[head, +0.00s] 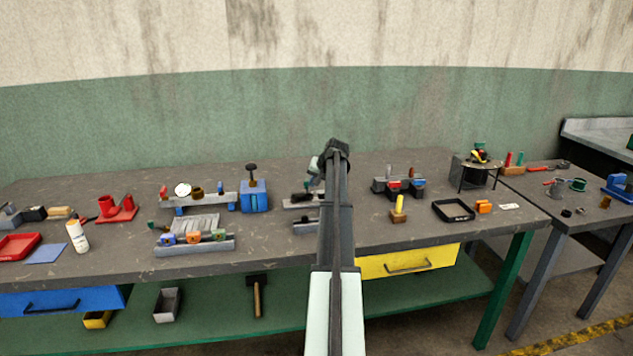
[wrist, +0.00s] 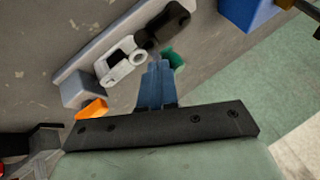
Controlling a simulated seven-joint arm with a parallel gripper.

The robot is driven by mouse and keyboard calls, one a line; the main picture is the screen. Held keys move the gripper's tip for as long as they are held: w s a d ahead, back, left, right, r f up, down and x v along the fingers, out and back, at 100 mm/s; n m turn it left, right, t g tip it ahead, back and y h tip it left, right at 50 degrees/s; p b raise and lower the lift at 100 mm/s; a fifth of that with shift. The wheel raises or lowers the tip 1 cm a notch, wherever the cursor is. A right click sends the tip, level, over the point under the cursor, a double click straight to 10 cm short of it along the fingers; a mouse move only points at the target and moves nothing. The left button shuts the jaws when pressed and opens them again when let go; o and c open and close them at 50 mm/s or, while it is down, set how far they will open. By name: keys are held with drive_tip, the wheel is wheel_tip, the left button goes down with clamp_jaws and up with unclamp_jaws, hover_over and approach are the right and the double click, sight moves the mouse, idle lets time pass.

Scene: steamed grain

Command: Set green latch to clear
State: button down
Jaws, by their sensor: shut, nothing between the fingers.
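A green part (wrist: 176,61), perhaps the green latch, shows in the wrist view just past my fingertips. Most of it is hidden by the fingers, so its setting cannot be told. My gripper (wrist: 159,66) has its blue fingers shut and empty, right beside or over the green part; I cannot tell whether they touch. Next to it are a white latch-like piece (wrist: 121,61) and a black handle (wrist: 167,24) on a grey bar (wrist: 95,55). In the head view my arm partly covers the grey fixtures (head: 304,228) there, and the green part cannot be made out.
An orange piece (wrist: 92,109) lies close to the left of my fingers in the wrist view. A blue box (head: 254,197) with a black knob stands left of the arm. To the right are a grey fixture (head: 398,186) and a black tray (head: 453,211).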

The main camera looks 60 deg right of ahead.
drive_tip(key=a+m, duration=0.1)
drive_tip(key=w+m+h, duration=0.1)
drive_tip(key=shift+w+a+m+g+h, duration=0.25)
drive_tip(key=shift+a+m+g+h, duration=0.05)
drive_tip(key=shift+a+m, duration=0.1)
drive_tip(key=w+m+g+h, duration=0.1)
drive_tip(key=w+m, duration=0.1)
drive_tip(key=w+a+m+g+h, duration=0.1)
drive_tip(key=m, duration=0.2)
drive_tip(key=w+m+g+h, duration=0.1)
drive_tip(key=w+m+g, duration=0.1)
drive_tip(key=m, duration=0.1)
drive_tip(key=shift+w+a, duration=0.3)
drive_tip(key=shift+s, duration=0.2)
drive_tip(key=shift+d, duration=0.1)
drive_tip(key=shift+s+d, duration=0.3)
drive_tip(key=shift+d, duration=0.3)
drive_tip(key=shift+s, duration=0.1)
